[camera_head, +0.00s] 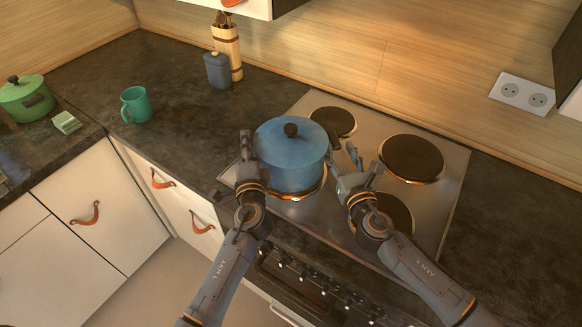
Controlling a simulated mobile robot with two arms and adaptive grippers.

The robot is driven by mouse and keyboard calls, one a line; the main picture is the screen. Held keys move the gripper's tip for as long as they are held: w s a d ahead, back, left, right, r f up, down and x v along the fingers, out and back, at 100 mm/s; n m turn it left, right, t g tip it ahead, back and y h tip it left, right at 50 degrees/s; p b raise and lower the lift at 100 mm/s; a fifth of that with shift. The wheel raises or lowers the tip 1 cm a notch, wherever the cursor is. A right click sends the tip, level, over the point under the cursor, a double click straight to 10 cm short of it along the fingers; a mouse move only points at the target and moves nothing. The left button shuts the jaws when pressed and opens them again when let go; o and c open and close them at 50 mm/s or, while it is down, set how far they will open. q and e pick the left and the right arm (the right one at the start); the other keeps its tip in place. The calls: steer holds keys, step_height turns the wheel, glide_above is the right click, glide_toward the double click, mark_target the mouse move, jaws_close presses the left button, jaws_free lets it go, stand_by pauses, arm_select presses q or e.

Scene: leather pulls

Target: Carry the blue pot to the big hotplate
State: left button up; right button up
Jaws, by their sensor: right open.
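The blue pot (284,163), with its lid and dark knob on, stands upright over the front left hotplate, whose orange-lit rim (316,192) shows below it. I cannot tell whether the pot rests fully on it. The big uncovered hotplate (412,158) is at the back right of the steel hob and is empty. My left gripper (246,153) is at the pot's left side; its fingers hide that side, and their closure is unclear. My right gripper (342,157) is open, close to the pot's right side.
Smaller hotplates at the back left (334,121) and front right (396,211) are empty. A grey-blue jar (217,71) and a utensil holder (230,45) stand behind the pot. A teal mug (136,105) and green pot (25,100) are at the left. A socket (522,94) is on the wall.

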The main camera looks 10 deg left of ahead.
arm_select(q)
steer(key=shift+s+d+f, duration=0.1)
steer(key=shift+s+d, duration=0.05)
steer(key=shift+s, duration=0.35)
arm_select(e)
steer(key=shift+a, duration=0.1)
arm_select(q)
steer(key=v, duration=0.6)
steer(key=shift+s+d, duration=0.1)
steer(key=shift+s, duration=0.3)
arm_select(e)
steer(key=shift+s, duration=0.1)
steer(key=v, duration=1.1)
steer(key=shift+s+d, duration=0.25)
steer(key=shift+s, duration=0.1)
arm_select(q)
steer(key=shift+s, duration=0.1)
arm_select(e)
steer(key=shift+f, duration=0.1)
